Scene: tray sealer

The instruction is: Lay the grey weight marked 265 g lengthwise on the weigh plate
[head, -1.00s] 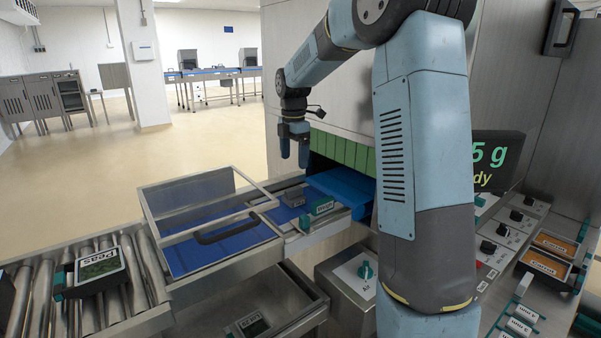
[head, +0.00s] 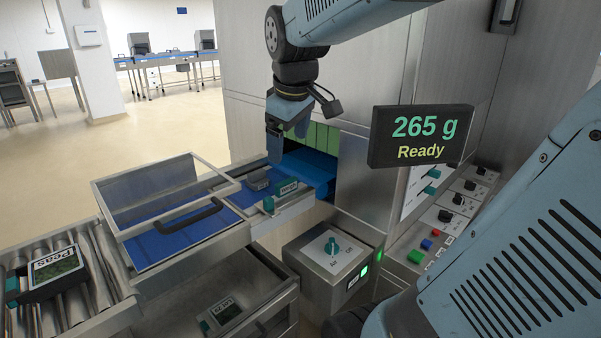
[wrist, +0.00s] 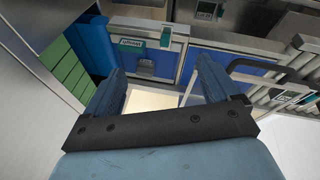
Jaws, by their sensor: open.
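The grey weight (head: 258,184) lies on the blue weigh plate (head: 243,200), behind a label that seems to read "Weigh" (head: 289,187). In the wrist view the weight (wrist: 145,67) shows between my fingers, beyond their tips. Its own marking is not legible. The display (head: 420,136) reads "265 g" and "Ready". My gripper (head: 287,143) is open and empty, above and to the right of the weight, and apart from it. Both fingers of my gripper (wrist: 161,72) show in the wrist view.
A clear-framed lid (head: 165,190) with a dark handle stands left of the plate. A blue belt (head: 310,168) runs into the opening with green strips at right. A roller conveyor (head: 85,270) holds a "Peas" tray (head: 55,270). A switch box (head: 330,255) stands in front.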

